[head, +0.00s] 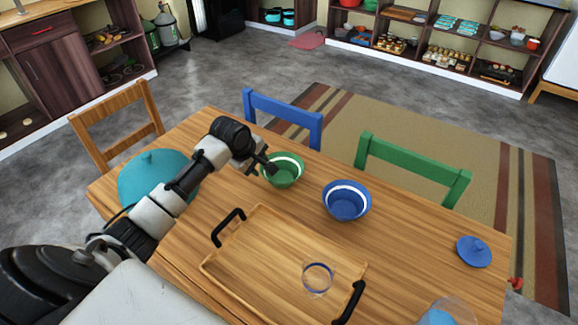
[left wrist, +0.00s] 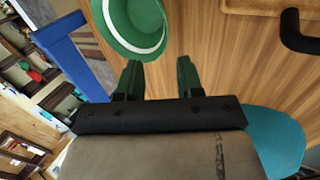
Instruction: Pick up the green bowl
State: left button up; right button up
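The green bowl (head: 284,172) with a white band inside its rim stands upright on the wooden table, towards its far side. It also shows at the top of the left wrist view (left wrist: 150,52), partly cut off by the picture edge. My left gripper (head: 264,166) is at the bowl's left rim in the head view. In the left wrist view its two fingers (left wrist: 158,77) are apart with only table between them. The left finger's tip is just short of the rim; I cannot tell whether it touches. My right gripper is in neither view.
A blue bowl (head: 346,203) stands to the right of the green bowl. A wooden tray (head: 262,262) with black handles holds a clear glass (head: 317,277). A teal dome (head: 150,176) is at the left. Blue (head: 285,112) and green (head: 415,165) chairs line the far edge.

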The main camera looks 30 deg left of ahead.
pick_arm(q)
jog(key=x, duration=0.4)
jog(key=shift+f, duration=0.45)
jog(key=x, duration=0.4)
jog(key=shift+d+f, duration=0.25)
jog(key=shift+d, duration=0.05)
jog(key=shift+w+f, duration=0.15)
jog(key=shift+f, duration=0.15)
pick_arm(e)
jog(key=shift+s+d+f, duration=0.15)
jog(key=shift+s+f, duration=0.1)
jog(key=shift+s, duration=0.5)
pick_arm(q)
grip_shut()
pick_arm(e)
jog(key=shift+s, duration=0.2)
